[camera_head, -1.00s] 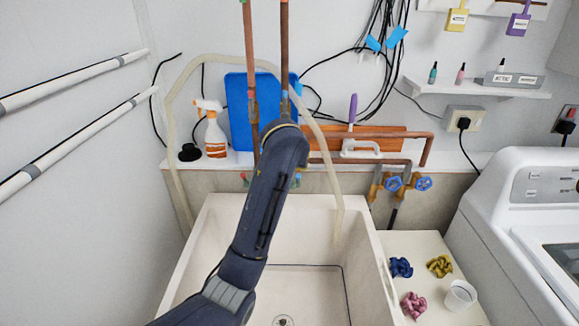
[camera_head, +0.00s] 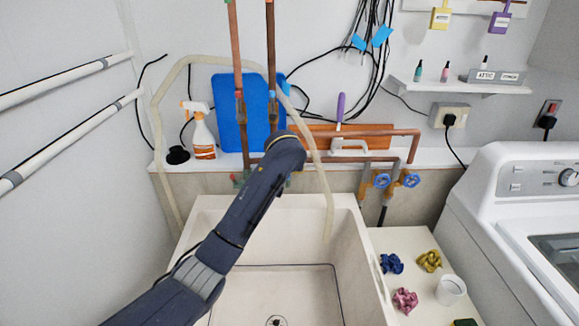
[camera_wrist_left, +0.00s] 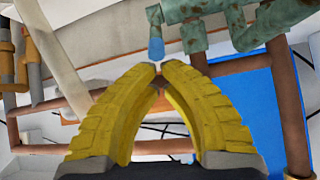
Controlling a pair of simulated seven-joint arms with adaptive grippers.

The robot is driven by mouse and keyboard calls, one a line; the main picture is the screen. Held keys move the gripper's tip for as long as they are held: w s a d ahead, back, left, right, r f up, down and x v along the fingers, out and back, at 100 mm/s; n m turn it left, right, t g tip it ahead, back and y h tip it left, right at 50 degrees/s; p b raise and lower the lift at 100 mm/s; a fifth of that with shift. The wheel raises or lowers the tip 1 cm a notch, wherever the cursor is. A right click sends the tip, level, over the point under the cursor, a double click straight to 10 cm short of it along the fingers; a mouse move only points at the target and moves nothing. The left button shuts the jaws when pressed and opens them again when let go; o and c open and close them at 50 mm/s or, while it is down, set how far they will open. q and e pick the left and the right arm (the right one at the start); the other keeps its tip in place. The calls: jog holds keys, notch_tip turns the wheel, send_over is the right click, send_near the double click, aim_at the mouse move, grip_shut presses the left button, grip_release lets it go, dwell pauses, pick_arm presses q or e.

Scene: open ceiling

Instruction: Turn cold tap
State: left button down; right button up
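Corroded green tap fittings (camera_wrist_left: 187,10) show at the top of the left wrist view. One carries a short blue lever end (camera_wrist_left: 156,49), which may be the cold tap's. My left gripper (camera_wrist_left: 159,68) has yellow fingers with their tips almost together, just short of the blue end. A sliver of gap shows, and I see nothing held. Contact with the blue end cannot be told. In the head view my left arm hides the gripper and part of the green fittings (camera_head: 239,179) behind the sink. Two blue wheel handles (camera_head: 410,180) are on valves to the right. My right gripper is not in view.
The white sink (camera_head: 345,250) lies below my arm. Copper pipes (camera_head: 236,50) rise before a blue board (camera_head: 229,120). A pale hose (camera_head: 326,200) arches into the sink. A spray bottle (camera_head: 201,135) stands left on the ledge, and a washing machine (camera_head: 480,230) is right.

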pick_arm(q)
jog(key=shift+w+f, duration=0.15)
jog(key=shift+f, duration=0.05)
dwell(0.4)
jog(key=shift+s+t, duration=0.3)
jog(key=shift+t, duration=0.1)
jog(key=shift+s+f+t, duration=0.15)
jog(key=shift+s+t, duration=0.1)
jog(key=shift+t, duration=0.05)
